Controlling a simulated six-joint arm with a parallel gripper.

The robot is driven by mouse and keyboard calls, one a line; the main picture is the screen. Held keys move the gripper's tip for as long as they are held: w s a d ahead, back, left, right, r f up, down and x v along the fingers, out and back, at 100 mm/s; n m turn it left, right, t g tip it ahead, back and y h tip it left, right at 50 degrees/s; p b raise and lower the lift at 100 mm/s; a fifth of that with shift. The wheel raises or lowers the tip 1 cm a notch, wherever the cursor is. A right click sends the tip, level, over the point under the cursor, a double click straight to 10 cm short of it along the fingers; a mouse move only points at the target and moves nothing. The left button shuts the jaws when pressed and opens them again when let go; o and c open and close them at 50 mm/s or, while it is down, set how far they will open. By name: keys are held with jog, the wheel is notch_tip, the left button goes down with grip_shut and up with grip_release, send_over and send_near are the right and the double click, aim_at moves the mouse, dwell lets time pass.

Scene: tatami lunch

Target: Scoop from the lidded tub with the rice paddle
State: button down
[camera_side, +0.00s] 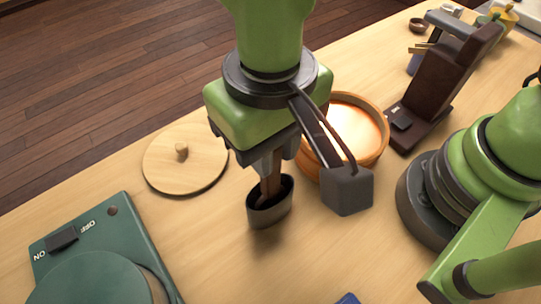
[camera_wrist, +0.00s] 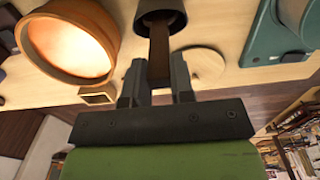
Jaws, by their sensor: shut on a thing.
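My gripper (camera_side: 269,163) points down and is shut on the brown handle of the rice paddle (camera_side: 271,187). The paddle's lower end is inside a dark oval cup (camera_side: 268,213) and hidden by it. In the wrist view the paddle (camera_wrist: 159,52) runs from between my fingers (camera_wrist: 157,80) into the cup (camera_wrist: 160,17). The round wooden tub (camera_side: 375,159) stands open behind and right of my gripper, partly hidden, with a bright, pale orange inside. It also shows in the wrist view (camera_wrist: 45,72). Its lid (camera_side: 190,172), with a knob, lies flat on the table at left.
A green appliance (camera_side: 110,228) with an ON/OFF switch fills the front left. A dark brown stand (camera_side: 436,100) is beyond the tub at right, with small dishes (camera_side: 418,25) at the far right. Bare table lies between the lid and the tub.

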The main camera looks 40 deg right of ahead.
jog(key=r, duration=0.8)
jog(key=shift+w+d, duration=0.2)
jog(key=shift+d, duration=0.1)
jog(key=w+d+r, duration=0.1)
jog(key=d+r, duration=0.1)
jog(key=d, duration=0.6)
jog(key=w+d+r, duration=0.1)
jog(key=d+r, duration=0.1)
jog(key=d, duration=0.6)
notch_tip(320, 180, down, 12)
jog(key=shift+s+a, duration=0.2)
jog(key=shift+a, duration=0.1)
jog(key=shift+d, duration=0.15)
jog(key=shift+a, duration=0.3)
jog(key=shift+d, duration=0.15)
